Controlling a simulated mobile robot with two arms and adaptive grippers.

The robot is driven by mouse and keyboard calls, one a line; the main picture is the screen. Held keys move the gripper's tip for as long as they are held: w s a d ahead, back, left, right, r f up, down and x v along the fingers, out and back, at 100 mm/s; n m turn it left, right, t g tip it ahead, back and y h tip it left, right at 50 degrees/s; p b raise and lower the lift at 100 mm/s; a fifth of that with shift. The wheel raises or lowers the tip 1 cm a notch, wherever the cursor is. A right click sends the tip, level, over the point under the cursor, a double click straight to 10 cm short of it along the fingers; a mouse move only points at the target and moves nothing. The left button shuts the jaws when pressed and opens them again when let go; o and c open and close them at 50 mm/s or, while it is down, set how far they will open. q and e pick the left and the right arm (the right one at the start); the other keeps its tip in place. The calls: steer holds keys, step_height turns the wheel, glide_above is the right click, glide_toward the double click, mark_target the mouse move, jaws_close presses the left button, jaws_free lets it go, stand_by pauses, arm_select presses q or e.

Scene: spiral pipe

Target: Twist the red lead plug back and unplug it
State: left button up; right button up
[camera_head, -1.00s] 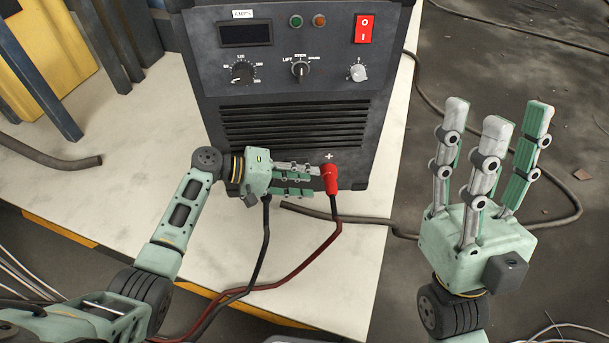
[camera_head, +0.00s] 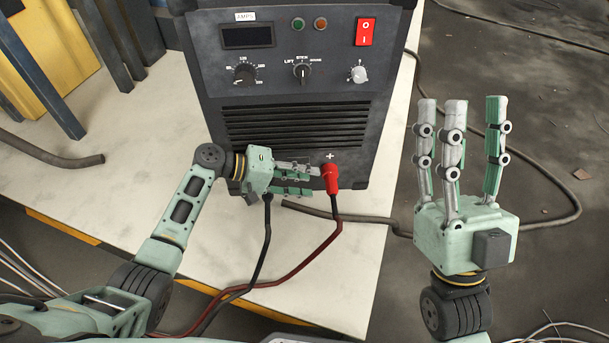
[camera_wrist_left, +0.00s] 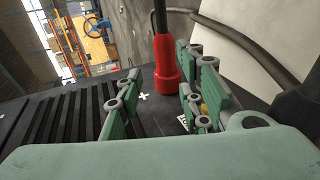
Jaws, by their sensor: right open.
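The red lead plug (camera_head: 331,180) sits in the front of the dark welding machine (camera_head: 297,130), low on the panel below a white plus mark. A dark red cable hangs down from it. My left gripper (camera_head: 314,181) is just left of the plug, its fingers pointing right at it. In the left wrist view, the red plug (camera_wrist_left: 167,72) shows at the far end of the gap between the spread fingers (camera_wrist_left: 160,95), closer to the right-hand ones. I cannot tell whether they touch it. My right gripper (camera_head: 468,108) is open and empty, fingers up, right of the machine.
A black cable (camera_head: 267,235) hangs from behind my left gripper. The pale tabletop (camera_head: 330,270) ends in front of the machine and on its right. A grey hose (camera_head: 345,215) crosses it. A yellow block (camera_head: 50,50) and dark posts stand at the left.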

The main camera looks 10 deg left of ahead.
arm_select(q)
steer(key=shift+a+f+y+p, duration=0.1)
steer(key=shift+a+y+p, duration=0.45)
steer(key=shift+p, duration=1.05)
arm_select(e)
steer(key=w+f+g+h, duration=0.3)
steer(key=w+f+g, duration=0.4)
steer(key=f, duration=0.5)
steer(key=shift+w+a+f+g, duration=0.2)
steer(key=shift+w+g, duration=0.2)
steer(key=shift+g, duration=0.2)
arm_select(q)
steer(key=shift+d, duration=0.15)
jaws_close()
steer(key=shift+s, duration=0.1)
stand_by(0.5)
steer(key=v, duration=1.2)
steer(key=shift+d, duration=0.1)
